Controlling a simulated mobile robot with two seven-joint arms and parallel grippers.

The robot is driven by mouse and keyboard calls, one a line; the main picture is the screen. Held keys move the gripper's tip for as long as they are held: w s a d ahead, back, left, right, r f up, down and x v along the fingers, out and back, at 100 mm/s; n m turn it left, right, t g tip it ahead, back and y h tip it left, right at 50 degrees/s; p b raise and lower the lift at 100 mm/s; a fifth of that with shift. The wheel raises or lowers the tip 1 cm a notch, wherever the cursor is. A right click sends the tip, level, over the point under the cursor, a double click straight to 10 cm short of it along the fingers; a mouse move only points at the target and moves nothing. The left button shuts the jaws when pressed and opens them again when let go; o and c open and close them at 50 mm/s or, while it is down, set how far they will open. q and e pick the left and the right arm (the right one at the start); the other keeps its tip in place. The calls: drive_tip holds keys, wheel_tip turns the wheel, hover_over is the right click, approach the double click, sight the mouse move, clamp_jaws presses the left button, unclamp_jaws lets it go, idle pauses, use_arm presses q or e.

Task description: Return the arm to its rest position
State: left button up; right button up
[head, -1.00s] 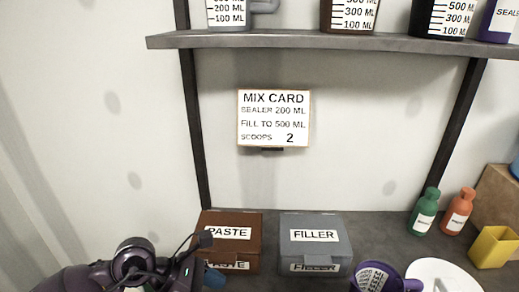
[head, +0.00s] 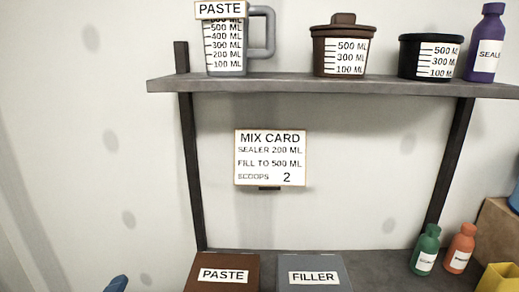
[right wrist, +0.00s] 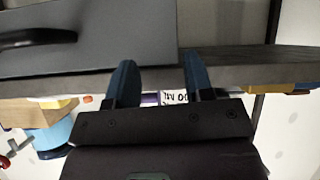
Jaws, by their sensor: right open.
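In the head view a blue fingertip (head: 116,284) of my left gripper shows at the bottom left edge, apart from the boxes. The rest of that gripper is out of frame. In the right wrist view my right gripper (right wrist: 156,75) has its two blue fingers spread apart, with nothing held between them. A purple thing with a white ML label (right wrist: 175,97) shows behind the fingers, some way off. My right gripper does not show in the head view.
The brown PASTE box (head: 222,277) and grey FILLER box (head: 314,279) stand on the counter below the mix card (head: 270,157). The shelf (head: 340,85) above holds a grey jug (head: 224,46), two tubs and a purple bottle. Green and orange bottles stand at right.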

use_arm(q)
drive_tip(key=s+a+f+n+g+y, duration=0.3)
drive_tip(key=s+a+f+n+g, duration=0.3)
drive_tip(key=s+f+n+g, duration=0.4)
drive_tip(key=s+d+f+n+g+h, duration=0.25)
drive_tip(key=s+f+g, duration=0.4)
drive_tip(key=s, duration=0.35)
drive_tip(key=w+f+t, duration=0.6)
drive_tip(key=f+t, duration=0.3)
drive_tip(key=f, duration=0.2)
drive_tip(key=shift+w+a+m, duration=0.3)
drive_tip(key=shift+w+m, duration=0.05)
drive_tip(key=shift+w, duration=0.05)
